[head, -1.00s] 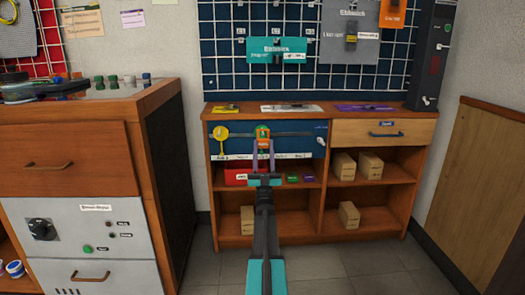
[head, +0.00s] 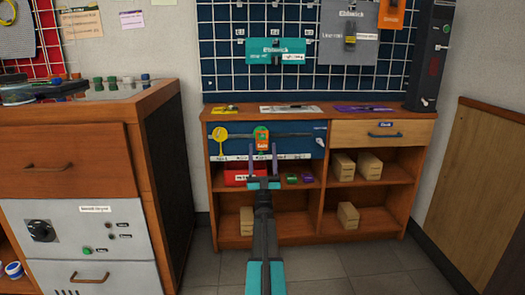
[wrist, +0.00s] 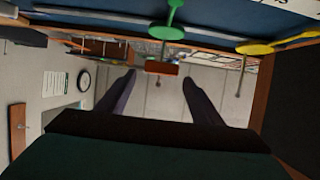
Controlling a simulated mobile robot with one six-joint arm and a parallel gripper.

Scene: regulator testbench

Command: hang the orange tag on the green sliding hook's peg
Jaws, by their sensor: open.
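The green sliding hook (head: 261,131) is on the rail across the blue panel. The orange tag (head: 262,144) is at the hook's front and appears to hang from its peg. In the wrist view the green hook (wrist: 167,31) is at the top, with the orange tag (wrist: 161,69) at the end of its stem. My gripper (head: 263,148) is open, its purple fingers spread on either side below the tag. In the wrist view the fingertips (wrist: 158,78) stand clear of the tag, with gaps on both sides. The exact peg contact is too small to see.
A yellow hook (head: 220,134) is on the same rail to the left. A red box (head: 240,178) and small green and purple blocks sit on the shelf below. A wooden drawer (head: 384,134) is to the right. The floor in front is clear.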

